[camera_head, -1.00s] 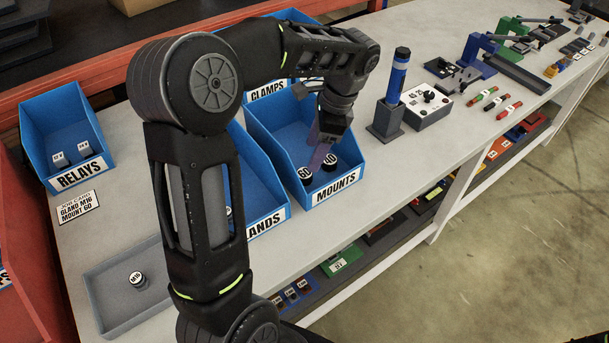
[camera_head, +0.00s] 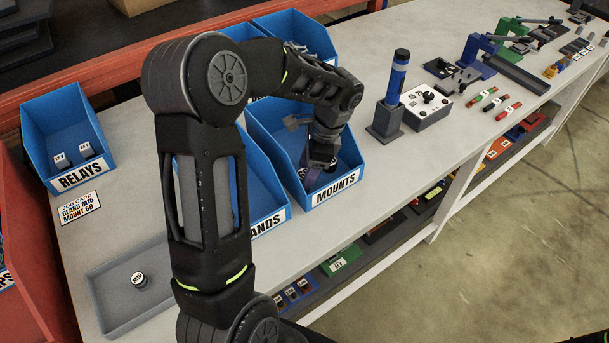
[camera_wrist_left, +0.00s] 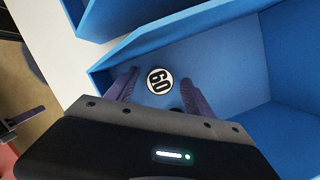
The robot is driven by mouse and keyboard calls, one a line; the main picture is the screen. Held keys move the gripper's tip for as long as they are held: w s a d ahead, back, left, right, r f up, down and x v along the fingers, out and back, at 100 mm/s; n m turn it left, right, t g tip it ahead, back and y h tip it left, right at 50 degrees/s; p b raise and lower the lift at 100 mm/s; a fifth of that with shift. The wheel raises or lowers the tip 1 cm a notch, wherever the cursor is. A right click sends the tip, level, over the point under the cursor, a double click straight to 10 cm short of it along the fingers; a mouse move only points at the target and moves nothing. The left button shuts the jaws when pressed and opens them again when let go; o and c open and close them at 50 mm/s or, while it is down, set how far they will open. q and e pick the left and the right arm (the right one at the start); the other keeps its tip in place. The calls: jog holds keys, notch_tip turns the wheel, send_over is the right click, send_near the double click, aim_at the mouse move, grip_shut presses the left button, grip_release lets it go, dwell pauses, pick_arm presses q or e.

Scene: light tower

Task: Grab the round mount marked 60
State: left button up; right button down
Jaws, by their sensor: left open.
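The round mount marked 60 (camera_wrist_left: 159,81) is dark with a white-ringed top. It stands in the blue MOUNTS bin (camera_head: 336,192), near its front wall. In the left wrist view it sits between the two spread purple fingers of my left gripper (camera_wrist_left: 160,77), which is open. In the head view my left gripper (camera_head: 316,176) reaches down into the bin and hides most of the mount. The second mount in that bin is mostly hidden behind the gripper. My right gripper is in neither view.
The bin walls stand close around my left gripper. The GLANDS bin (camera_head: 268,218) is to its left, partly behind my arm. A grey tray (camera_head: 112,312) holds a gland marked M16 (camera_head: 138,280). A blue-topped post (camera_head: 397,80) and a white control box (camera_head: 427,106) stand right of the bin.

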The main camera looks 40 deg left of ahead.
pick_arm(q)
jog(key=shift+f, duration=0.1)
jog(key=shift+c, duration=0.4)
grip_shut()
dwell(0.6)
